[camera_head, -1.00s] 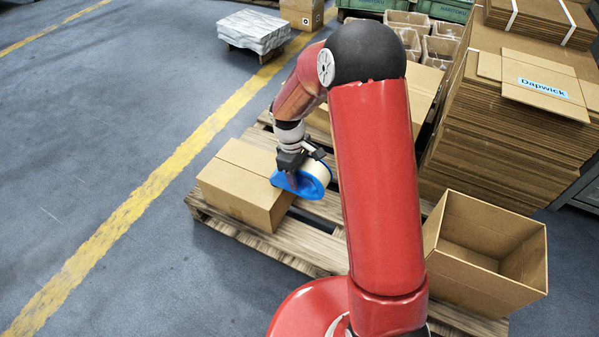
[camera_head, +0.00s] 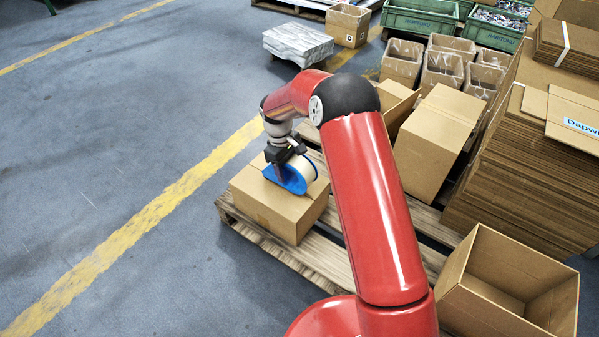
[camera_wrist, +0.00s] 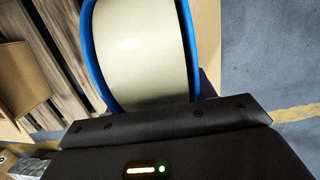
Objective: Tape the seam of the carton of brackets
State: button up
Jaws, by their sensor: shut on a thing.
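The closed carton (camera_head: 279,208) sits on the wooden pallet, its top flaps folded down. My gripper (camera_head: 281,166) is shut on a blue tape dispenser (camera_head: 290,179) with a wide roll of pale tape. The dispenser is at the top of the carton, towards its far side; I cannot tell whether it touches. In the wrist view the tape roll (camera_wrist: 140,50) fills the middle, between blue side plates, and hides most of the carton. The seam is not clear in either view.
A tall stack of flat cardboard (camera_head: 520,180) stands at the right. The floor at left is clear, with a yellow line (camera_head: 150,215).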

jog(key=w+a, duration=0.2)
jog(key=w+a+p, duration=0.1)
jog(key=w+a, duration=0.1)
jog(key=a, duration=0.1)
jog(key=w+a, duration=0.1)
jog(key=a, duration=0.1)
jog(key=shift+w+a, duration=0.25)
jog(key=shift+w, duration=0.15)
jog(key=shift+f, duration=0.6)
dwell(0.5)
jog(key=shift+s+d, duration=1.5)
jog(key=shift+d, duration=0.45)
jog(key=shift+s+d, duration=1.5)
jog(key=shift+d, duration=0.4)
jog(key=shift+s+d, duration=1.5)
jog(key=shift+d, duration=0.45)
jog(key=shift+d, duration=0.1)
jog(key=shift+s+d, duration=1.55)
jog(key=shift+d, duration=0.3)
